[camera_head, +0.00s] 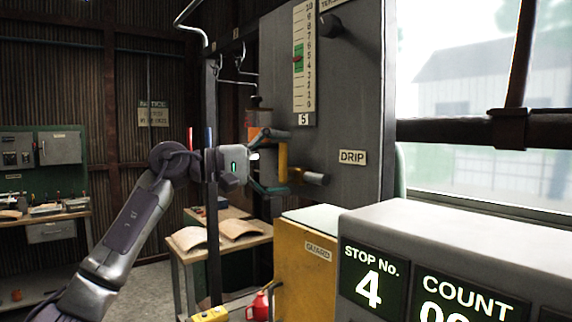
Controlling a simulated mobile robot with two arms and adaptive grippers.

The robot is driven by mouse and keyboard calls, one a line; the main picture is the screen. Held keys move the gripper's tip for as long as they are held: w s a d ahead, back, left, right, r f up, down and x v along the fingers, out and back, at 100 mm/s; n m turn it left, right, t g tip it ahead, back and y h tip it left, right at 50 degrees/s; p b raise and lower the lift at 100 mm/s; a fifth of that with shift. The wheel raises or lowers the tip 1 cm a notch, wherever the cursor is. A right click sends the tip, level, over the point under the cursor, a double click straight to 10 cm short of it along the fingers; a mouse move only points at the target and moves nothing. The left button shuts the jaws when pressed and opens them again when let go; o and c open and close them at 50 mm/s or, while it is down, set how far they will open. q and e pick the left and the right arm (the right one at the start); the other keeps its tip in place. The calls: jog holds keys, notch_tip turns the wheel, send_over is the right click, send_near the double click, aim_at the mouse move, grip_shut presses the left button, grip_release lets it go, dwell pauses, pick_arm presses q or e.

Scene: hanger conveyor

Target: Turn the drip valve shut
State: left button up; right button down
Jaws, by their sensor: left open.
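The drip valve sits on the grey machine panel beside the "DRIP" label (352,157). Its yellow upright lever (283,158) and a dark cylindrical stub with a lighter end (315,179) show. My left gripper (271,160) reaches in from the left at the valve's height. It is open, with one finger above and one below, close around the yellow lever. I cannot tell whether the fingers touch it. The gripper hides part of the valve's left side. My right gripper is not in view.
A yellow guard box (300,270) and a grey counter console (470,245) stand below and right of the valve. A scale (304,60) and dark knob (331,25) are above. A wooden bench (190,256) and a red can (259,304) are lower left.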

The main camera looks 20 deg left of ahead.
pick_arm(q)
jog(key=v, duration=1.1)
jog(key=shift+a, duration=0.35)
jog(key=shift+s, duration=0.1)
